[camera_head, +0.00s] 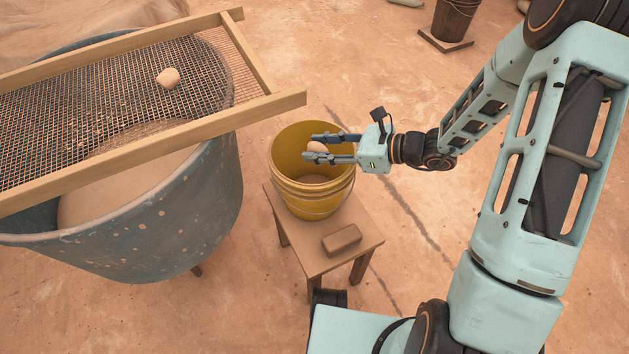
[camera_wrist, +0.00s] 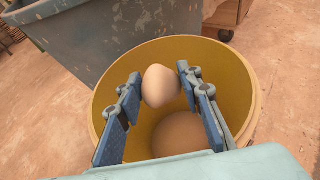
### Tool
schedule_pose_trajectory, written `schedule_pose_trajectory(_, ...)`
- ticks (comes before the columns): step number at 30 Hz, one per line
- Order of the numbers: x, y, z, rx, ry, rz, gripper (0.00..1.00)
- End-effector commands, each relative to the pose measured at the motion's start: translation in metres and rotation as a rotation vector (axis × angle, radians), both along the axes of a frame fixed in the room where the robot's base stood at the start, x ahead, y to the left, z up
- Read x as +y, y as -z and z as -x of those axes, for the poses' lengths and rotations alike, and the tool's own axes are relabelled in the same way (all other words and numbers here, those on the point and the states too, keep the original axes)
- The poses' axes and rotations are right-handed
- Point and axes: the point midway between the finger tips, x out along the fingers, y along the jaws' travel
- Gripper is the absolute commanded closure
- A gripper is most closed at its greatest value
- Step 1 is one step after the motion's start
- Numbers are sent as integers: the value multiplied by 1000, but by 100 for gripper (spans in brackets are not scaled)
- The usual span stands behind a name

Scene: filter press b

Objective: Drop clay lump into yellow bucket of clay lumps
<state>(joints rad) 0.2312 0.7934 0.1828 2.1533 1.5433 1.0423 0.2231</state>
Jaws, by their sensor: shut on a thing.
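A pale clay lump (camera_head: 317,148) is held between the fingers of my gripper (camera_head: 312,147), over the mouth of the yellow bucket (camera_head: 309,200). In the wrist view the lump (camera_wrist: 160,87) sits between the fingertips (camera_wrist: 157,88), with the bucket's open inside (camera_wrist: 240,95) around and below it. Pale clay-coloured material (camera_wrist: 180,134) shows at the bottom of the bucket; I cannot tell separate lumps in it. The bucket stands upright on a small wooden stool (camera_head: 310,258). Another clay lump (camera_head: 168,78) rests on the mesh screen (camera_head: 120,95) at the left.
The screen's wooden frame (camera_head: 150,155) lies across a large blue-grey tub (camera_head: 150,225) left of the bucket. A brown brick-like block (camera_head: 341,240) lies on the stool's front. A dark bucket (camera_head: 455,18) stands at the back right. The floor between is mostly clear.

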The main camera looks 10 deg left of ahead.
Motion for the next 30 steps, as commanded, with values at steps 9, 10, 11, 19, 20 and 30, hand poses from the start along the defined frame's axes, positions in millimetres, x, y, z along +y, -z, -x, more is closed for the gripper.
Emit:
schedule_pose_trajectory(9, 0, 2, 0, -1, 0, 0, 65)
schedule_pose_trajectory(10, 0, 2, 0, -1, 0, -1, 61)
schedule_pose_trajectory(11, 0, 2, 0, -1, 0, 0, 58)
schedule_pose_trajectory(19, 0, 3, 0, -1, 0, 0, 46)
schedule_pose_trajectory(20, 0, 3, 0, -1, 0, 0, 46)
schedule_pose_trajectory(30, -30, -9, 4, -4, 5, 2, 46)
